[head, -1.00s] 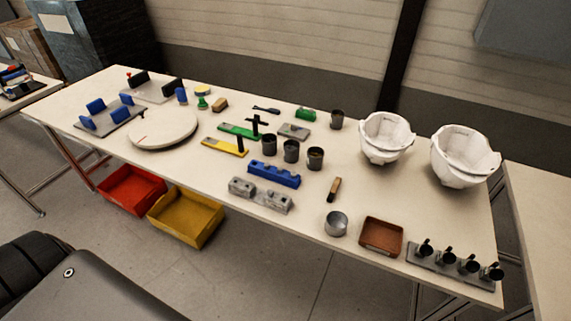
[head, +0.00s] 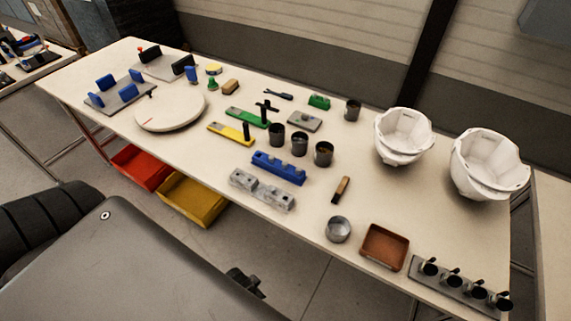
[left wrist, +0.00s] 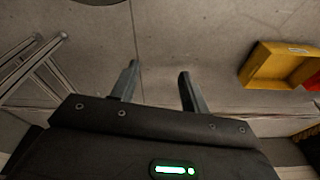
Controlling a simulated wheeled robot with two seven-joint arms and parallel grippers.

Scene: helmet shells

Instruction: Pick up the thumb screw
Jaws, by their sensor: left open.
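I cannot single out the thumb screw for sure at this size. A small green knob-shaped piece (head: 212,84) stands near the back left of the table. Several black-topped pieces (head: 453,280) stand on a grey strip at the table's front right corner. In the left wrist view my left gripper (left wrist: 157,82) is open, with nothing between its two fingers. It is over bare floor, apart from the tabletop things. My right gripper is not in view.
The long table (head: 290,215) holds a round white disc (head: 170,108), dark cups (head: 299,144), a blue block (head: 278,168), a brown tray (head: 384,247) and white helmet shells (head: 489,165). Red (head: 142,167) and yellow (head: 192,200) bins sit below it.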

